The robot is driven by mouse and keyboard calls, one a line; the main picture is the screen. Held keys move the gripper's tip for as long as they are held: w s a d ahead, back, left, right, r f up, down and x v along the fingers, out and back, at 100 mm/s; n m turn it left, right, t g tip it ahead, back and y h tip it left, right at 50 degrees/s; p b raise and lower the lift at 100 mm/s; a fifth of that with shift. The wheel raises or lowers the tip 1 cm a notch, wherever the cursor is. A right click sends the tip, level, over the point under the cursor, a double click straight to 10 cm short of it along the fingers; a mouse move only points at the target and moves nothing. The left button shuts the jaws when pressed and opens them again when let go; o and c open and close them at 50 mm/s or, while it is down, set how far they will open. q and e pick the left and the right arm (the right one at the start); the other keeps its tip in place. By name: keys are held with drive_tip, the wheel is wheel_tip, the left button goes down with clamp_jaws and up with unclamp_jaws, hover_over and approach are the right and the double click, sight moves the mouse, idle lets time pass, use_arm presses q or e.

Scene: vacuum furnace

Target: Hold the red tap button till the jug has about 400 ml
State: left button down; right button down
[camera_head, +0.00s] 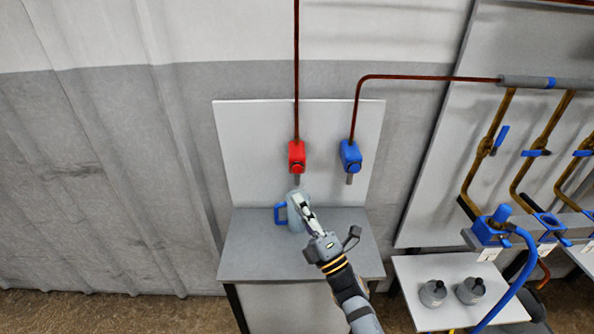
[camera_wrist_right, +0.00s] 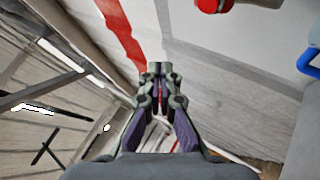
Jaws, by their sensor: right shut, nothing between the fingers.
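The red tap (camera_head: 297,152) is on the upright white panel, with its round red button (camera_head: 297,168) on the front and a spout below. A red round part also shows at the top edge of the right wrist view (camera_wrist_right: 212,4). The pale, translucent jug (camera_head: 294,222) stands upright under the red tap, its blue handle (camera_head: 280,213) to the left. My right gripper (camera_head: 302,200) is shut and empty. It overlaps the jug in the head view, below the button and apart from it. I cannot read the jug's level. My left gripper is out of view.
A blue tap (camera_head: 350,156) is right of the red one. The grey counter (camera_head: 250,258) is clear on the jug's left. Brass pipes with blue valves (camera_head: 487,232) are at the right, above a low white table (camera_head: 420,268) with two grey flasks (camera_head: 433,293).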

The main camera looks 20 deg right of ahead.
sight(297, 169)
drive_tip(key=w+d+b, duration=0.2)
drive_tip(key=w, duration=0.6)
drive_tip(key=shift+w+d+b, duration=0.25)
drive_tip(key=shift+d+b, duration=0.05)
drive_tip(key=shift+b, duration=0.1)
idle(1.4)
drive_tip(key=shift+w+d, duration=0.1)
drive_tip(key=shift+w, duration=0.3)
drive_tip(key=shift+w+d+b, duration=0.1)
drive_tip(key=shift+w+b, duration=0.3)
drive_tip(key=shift+b, duration=0.1)
idle(4.5)
